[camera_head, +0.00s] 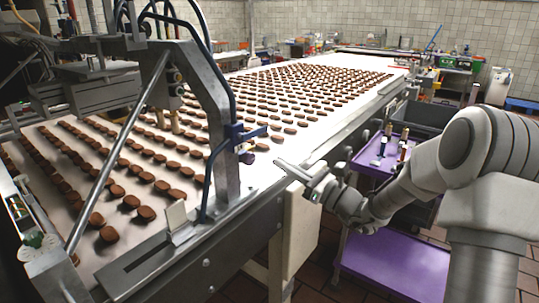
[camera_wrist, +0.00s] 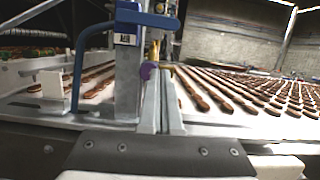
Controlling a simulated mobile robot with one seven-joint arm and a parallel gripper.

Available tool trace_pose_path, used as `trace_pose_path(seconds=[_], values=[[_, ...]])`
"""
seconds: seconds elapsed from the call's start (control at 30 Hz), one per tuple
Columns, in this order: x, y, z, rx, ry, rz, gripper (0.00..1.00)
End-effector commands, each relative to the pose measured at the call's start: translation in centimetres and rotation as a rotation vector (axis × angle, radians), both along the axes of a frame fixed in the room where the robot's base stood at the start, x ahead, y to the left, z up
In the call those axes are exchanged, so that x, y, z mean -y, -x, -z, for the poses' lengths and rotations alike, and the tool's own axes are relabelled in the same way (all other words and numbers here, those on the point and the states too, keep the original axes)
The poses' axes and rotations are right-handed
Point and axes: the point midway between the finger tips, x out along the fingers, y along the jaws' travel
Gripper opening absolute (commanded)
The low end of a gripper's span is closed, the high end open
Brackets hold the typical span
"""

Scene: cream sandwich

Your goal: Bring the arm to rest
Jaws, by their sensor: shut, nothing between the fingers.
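My gripper (camera_head: 302,172) is at the end of my arm, in front of the near side edge of the conveyor (camera_head: 240,205), pointing left toward the machine frame. In the wrist view my gripper (camera_wrist: 160,84) shows two long fingers close together at the tips, with nothing held between them. Its fingertips appear near the upright metal post with a blue clamp (camera_wrist: 140,20). I cannot tell whether they touch anything. The blue clamp (camera_head: 243,134) also shows in the head view.
Rows of brown cream sandwiches (camera_head: 300,88) lie on the white belt. The metal gantry (camera_head: 225,120) stands over the belt at left. A purple cart (camera_head: 378,160) with small bottles on top stands beside the conveyor, close to my arm. A grey bin (camera_head: 425,115) is behind it.

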Motion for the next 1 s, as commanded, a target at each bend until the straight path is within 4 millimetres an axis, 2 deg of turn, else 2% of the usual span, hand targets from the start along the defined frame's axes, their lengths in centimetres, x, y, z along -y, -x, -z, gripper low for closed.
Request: trace_pose_path(seconds=[0.1,0.33,0.43,0.53,0.7,0.8,1.0], values=[[1.9,1.5,0.5,-0.002,-0.002,0.001,0.0],[3.8,3.1,1.2,-0.001,0.001,-0.002,0.0],[3.4,3.8,0.8,0.007,0.026,-0.024,0.0],[1.5,5.5,-0.3,0.031,0.115,-0.089,0.0],[-3.0,11.0,-2.3,0.113,0.399,-0.277,0.0],[-4.7,14.6,-2.8,0.177,0.585,-0.386,0.0],[-5.4,21.3,-3.4,0.326,0.957,-0.574,0.0]])
